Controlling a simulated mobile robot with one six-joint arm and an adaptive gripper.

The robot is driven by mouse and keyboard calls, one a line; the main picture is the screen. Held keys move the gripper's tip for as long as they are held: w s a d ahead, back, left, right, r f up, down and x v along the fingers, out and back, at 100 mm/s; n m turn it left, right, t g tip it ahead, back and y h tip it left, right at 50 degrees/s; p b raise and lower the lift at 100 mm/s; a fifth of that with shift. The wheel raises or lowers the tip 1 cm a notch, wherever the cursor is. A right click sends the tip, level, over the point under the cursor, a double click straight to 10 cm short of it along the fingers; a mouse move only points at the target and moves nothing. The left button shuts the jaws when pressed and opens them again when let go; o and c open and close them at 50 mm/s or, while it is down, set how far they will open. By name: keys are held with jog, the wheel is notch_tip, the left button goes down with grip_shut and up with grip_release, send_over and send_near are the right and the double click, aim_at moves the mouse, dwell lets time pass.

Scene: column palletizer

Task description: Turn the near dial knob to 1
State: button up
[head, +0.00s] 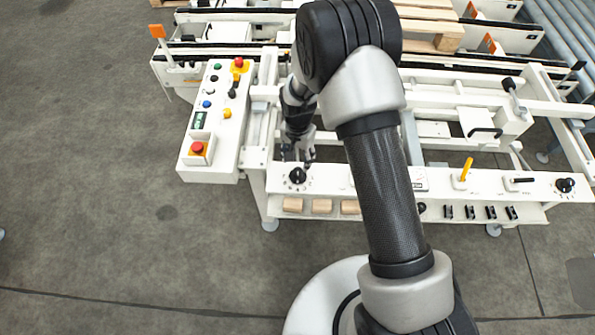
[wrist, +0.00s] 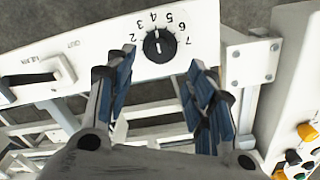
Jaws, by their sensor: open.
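A black dial knob (head: 298,176) sits at the left end of the white front panel. In the wrist view the knob (wrist: 160,46) is ringed by printed numbers that look upside down, with 2 to 7 readable. Its white mark points toward the 4 and 5 side, seemingly nearer 4. I cannot make out a 1. My gripper (head: 297,159) is just behind the knob in the head view, fingers pointing down. In the wrist view my gripper (wrist: 160,66) is open and empty, its blue-padded fingers apart on both sides below the knob, not visibly touching it.
A second black dial (head: 565,186) is at the panel's right end, with a yellow lever (head: 466,169) between. A control box (head: 217,120) with buttons stands at left. Wooden blocks (head: 321,206) lie on the shelf below. A latch handle (wrist: 36,77) is beside the dial.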

aim_at(298, 171)
notch_tip(298, 171, down, 8)
jog(key=shift+f+b, duration=0.25)
jog(key=shift+b, duration=0.75)
jog(key=shift+c, duration=0.6)
jog(key=c, duration=0.9)
